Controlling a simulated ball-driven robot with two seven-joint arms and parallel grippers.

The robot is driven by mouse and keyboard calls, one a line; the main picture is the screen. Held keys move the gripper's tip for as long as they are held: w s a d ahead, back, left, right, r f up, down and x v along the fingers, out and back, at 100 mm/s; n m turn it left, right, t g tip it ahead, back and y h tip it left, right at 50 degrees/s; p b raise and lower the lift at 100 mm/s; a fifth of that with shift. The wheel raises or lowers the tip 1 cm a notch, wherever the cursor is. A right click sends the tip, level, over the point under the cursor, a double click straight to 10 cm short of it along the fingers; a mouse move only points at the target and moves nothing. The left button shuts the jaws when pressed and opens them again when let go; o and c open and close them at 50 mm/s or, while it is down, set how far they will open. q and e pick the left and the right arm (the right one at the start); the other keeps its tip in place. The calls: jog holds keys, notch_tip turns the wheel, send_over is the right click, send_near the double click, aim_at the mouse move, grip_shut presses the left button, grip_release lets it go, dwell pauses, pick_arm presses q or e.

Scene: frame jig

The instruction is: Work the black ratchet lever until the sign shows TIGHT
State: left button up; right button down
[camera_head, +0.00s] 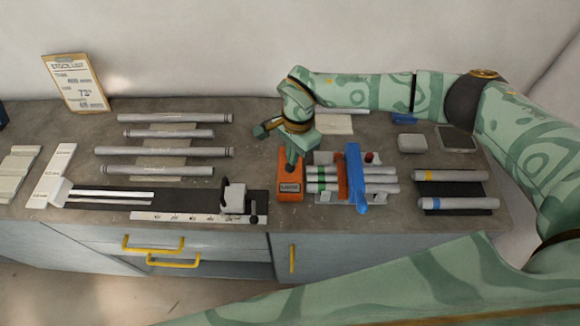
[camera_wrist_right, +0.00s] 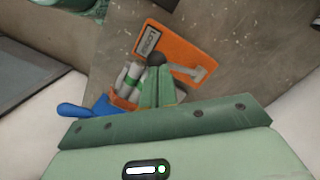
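The orange ratchet unit (camera_head: 290,187) stands on the bench left of the blue clamp. Its sign (camera_wrist_right: 149,40) appears to read LOOSE in the right wrist view; in the head view its text is too small to read. The black ratchet lever's round knob (camera_wrist_right: 156,59) is at the fingertips of my right gripper (camera_wrist_right: 158,78). The fingers are close together and look shut on the knob; the lever's lower part is hidden. In the head view my right gripper (camera_head: 289,150) reaches down over the back of the orange unit. My left gripper is out of view.
A blue clamp bar (camera_head: 355,178) crosses tubes just right of the orange unit. A black measuring jig (camera_head: 180,203) with a grey stop lies to the left. Grey tubes (camera_head: 160,152) lie behind it. Banded tubes (camera_head: 455,203) lie at the right.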

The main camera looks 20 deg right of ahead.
jog(key=shift+f, duration=0.1)
notch_tip(320, 180, down, 4)
jog(key=b, duration=0.3)
jog(key=shift+f, duration=0.1)
jog(key=shift+w+r, duration=0.1)
jog(key=shift+r, duration=0.15)
jog(key=shift+w+d+r, duration=0.25)
jog(key=shift+w+d, duration=0.1)
jog(key=shift+d, duration=0.35)
jog(key=shift+w+d+r, duration=0.25)
jog(key=shift+w+d, duration=0.05)
jog(key=shift+d, duration=0.4)
jog(key=shift+r, duration=0.5)
notch_tip(320, 180, up, 15)
jog(key=d, duration=0.1)
jog(key=shift+w+d, duration=0.2)
jog(key=shift+w, duration=0.15)
